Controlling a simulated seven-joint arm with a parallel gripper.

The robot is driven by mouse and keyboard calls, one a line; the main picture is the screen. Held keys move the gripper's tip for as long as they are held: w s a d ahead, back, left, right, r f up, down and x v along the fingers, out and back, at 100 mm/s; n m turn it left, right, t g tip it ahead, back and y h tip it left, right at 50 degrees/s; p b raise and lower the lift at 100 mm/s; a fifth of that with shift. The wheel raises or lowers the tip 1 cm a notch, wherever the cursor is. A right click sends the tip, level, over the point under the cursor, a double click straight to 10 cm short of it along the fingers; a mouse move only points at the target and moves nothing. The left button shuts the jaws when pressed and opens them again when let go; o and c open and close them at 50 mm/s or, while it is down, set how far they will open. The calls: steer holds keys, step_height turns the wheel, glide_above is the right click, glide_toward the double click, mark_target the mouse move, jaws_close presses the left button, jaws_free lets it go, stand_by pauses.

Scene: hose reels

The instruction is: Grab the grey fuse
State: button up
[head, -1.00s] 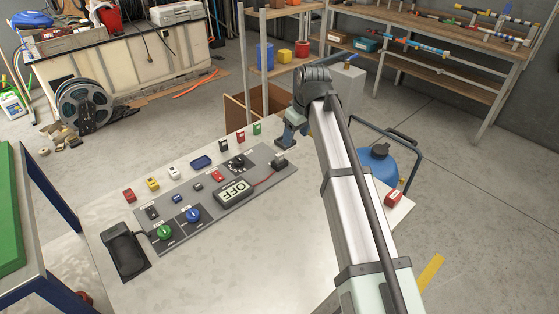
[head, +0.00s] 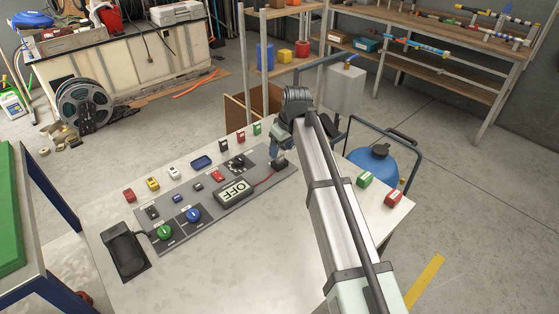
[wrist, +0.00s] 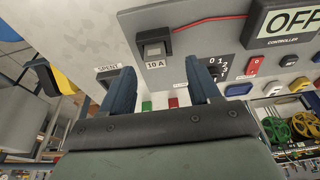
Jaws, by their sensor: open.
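The grey fuse (wrist: 153,47) is a small dark grey block seated in the control panel beside a "10 A" label, with a red wire running from its holder. In the head view it shows at the panel's right end (head: 279,163), just below my gripper (head: 279,146). In the wrist view my gripper (wrist: 162,86) is open, with two blue fingers apart and nothing held between them. The fuse lies beyond the fingertips, apart from them. Its lower body is hidden in its holder.
The panel (head: 215,217) carries switches, knobs and an "OFF" display (head: 234,191). Red, yellow, white and dark blocks line the table behind it. Green (head: 365,180) and red (head: 393,198) blocks sit at the table's right corner. The table's front is clear.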

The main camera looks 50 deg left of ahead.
mark_target(280, 155)
steer(key=x, duration=0.5)
steer(key=shift+w+a, duration=0.1)
steer(key=shift+w, duration=0.25)
steer(key=c, duration=1.1)
steer(key=shift+r, duration=0.1)
